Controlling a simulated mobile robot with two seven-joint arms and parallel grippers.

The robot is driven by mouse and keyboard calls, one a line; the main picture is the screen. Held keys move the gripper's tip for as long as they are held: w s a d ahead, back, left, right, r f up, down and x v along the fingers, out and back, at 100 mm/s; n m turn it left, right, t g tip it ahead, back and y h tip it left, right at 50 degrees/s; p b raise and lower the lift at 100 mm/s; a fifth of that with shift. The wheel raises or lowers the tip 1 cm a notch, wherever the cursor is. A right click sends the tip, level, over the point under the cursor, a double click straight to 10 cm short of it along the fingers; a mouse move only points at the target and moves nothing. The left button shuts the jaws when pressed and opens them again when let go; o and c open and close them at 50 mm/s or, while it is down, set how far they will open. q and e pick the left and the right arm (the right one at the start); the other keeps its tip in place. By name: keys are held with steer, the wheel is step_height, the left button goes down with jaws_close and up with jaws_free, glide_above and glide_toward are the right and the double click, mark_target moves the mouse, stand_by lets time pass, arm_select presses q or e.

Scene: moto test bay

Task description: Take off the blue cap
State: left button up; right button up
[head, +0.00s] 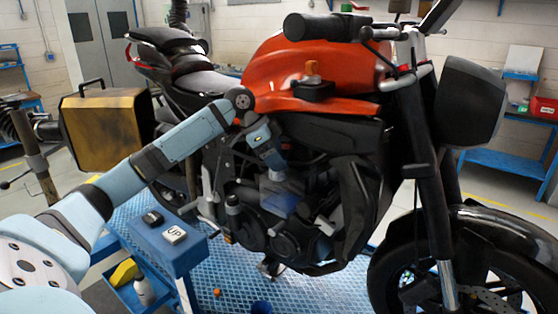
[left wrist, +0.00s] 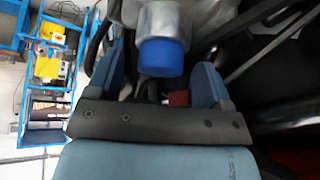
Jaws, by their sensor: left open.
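The blue cap (left wrist: 162,57) sits on the end of a silver cylindrical fitting (left wrist: 164,20) in the left wrist view. My left gripper (left wrist: 160,66) is open, with one dark blue finger on each side of the cap. Gaps show between the cap and both fingers, so it is not gripped. In the head view my left arm reaches over to the orange motorcycle (head: 300,65), and the gripper (head: 281,190) points down beside its engine. I cannot clearly make out the cap there. My right gripper is in neither view.
The motorcycle frame and engine (head: 265,225) crowd my left gripper. A blue stand with an UP button (head: 174,235) is at the lower left, above a tray with a bottle (head: 143,290). Dark tubes (left wrist: 270,45) run right of the cap.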

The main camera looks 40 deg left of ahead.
arm_select(q)
steer(key=c, duration=1.2)
steer(key=shift+c, duration=0.2)
steer(key=shift+r, duration=0.1)
step_height(320, 180, up, 28)
steer(key=shift+p, duration=0.35)
